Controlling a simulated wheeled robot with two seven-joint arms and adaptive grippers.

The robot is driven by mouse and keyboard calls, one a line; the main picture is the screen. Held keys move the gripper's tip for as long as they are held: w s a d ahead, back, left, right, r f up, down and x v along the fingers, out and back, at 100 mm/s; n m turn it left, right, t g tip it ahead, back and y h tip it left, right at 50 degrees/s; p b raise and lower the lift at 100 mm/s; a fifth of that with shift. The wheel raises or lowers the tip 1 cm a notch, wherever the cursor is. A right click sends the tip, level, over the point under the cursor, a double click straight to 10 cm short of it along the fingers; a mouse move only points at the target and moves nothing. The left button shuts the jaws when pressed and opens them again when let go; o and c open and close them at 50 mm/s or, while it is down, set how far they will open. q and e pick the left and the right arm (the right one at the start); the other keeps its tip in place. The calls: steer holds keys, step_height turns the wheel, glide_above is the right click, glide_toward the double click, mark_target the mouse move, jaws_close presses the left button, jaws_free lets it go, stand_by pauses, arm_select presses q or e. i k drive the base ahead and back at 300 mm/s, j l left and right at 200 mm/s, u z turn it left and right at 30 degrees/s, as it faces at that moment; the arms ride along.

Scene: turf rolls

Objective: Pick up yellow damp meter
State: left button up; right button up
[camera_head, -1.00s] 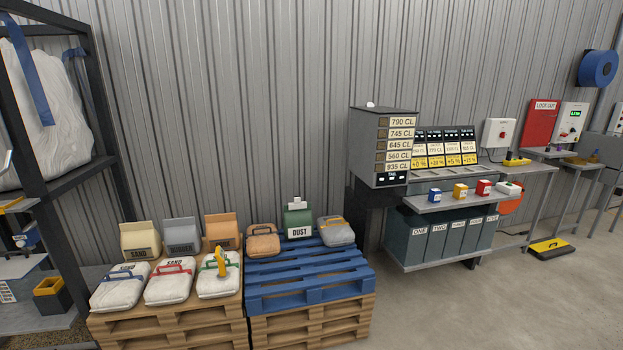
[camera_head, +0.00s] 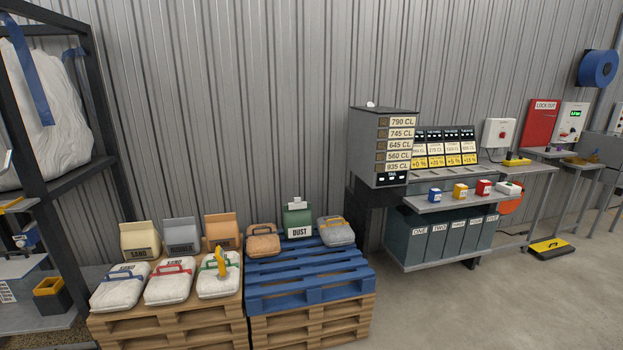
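A slim yellow upright tool, which looks like the damp meter (camera_head: 221,262), stands on the rightmost white bag (camera_head: 208,287) with a green handle. That bag lies at the front right of the left wooden pallet stack (camera_head: 190,335). The meter leans slightly and its lower end meets the bag top; I cannot tell if it is stuck in. Neither of my grippers shows in the head view.
Two more white bags (camera_head: 168,289) lie left of it, with upright tan, grey and orange bags behind. A blue pallet (camera_head: 310,285) with bags stands to the right. A dark shelf rack (camera_head: 105,120) is at left. Open concrete floor (camera_head: 480,310) lies at right.

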mark_target(223, 275)
steer(key=i+l+u, duration=0.4)
steer(key=l+u, duration=0.2)
steer(key=i+l+u, duration=0.25)
steer(key=l, duration=0.15)
steer(key=l+u, duration=0.6)
steer(key=l, duration=0.2)
